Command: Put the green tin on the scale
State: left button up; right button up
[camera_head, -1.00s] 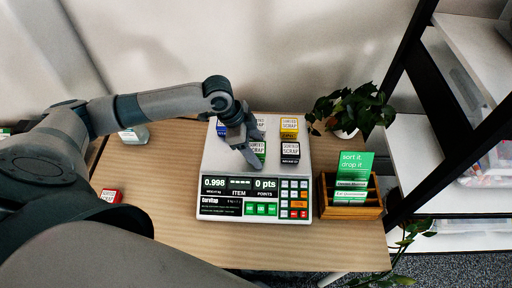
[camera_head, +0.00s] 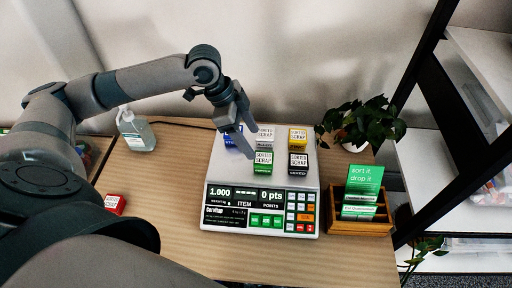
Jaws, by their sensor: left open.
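The green tin (camera_head: 262,163), with a white "sorted scrap" label, stands on the metal plate of the scale (camera_head: 222,170). The scale's display reads 1.000 and 0 pts. My left gripper (camera_head: 240,144) is open and empty, above the plate, up and to the left of the green tin and apart from it. Also on the plate are a grey tin (camera_head: 265,137) behind the green one, a yellow tin (camera_head: 298,138), a black tin (camera_head: 298,164) and a blue tin (camera_head: 231,141) partly hidden by my gripper. My right gripper is not in view.
A red tin (camera_head: 115,204) lies on the table at left. A clear pump bottle (camera_head: 136,132) stands behind it. A wooden card holder (camera_head: 361,222) with green cards is right of the scale. A potted plant (camera_head: 362,122) stands behind, with a black shelf frame at right.

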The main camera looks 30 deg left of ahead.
pick_arm(q)
jog(key=shift+v, duration=0.9)
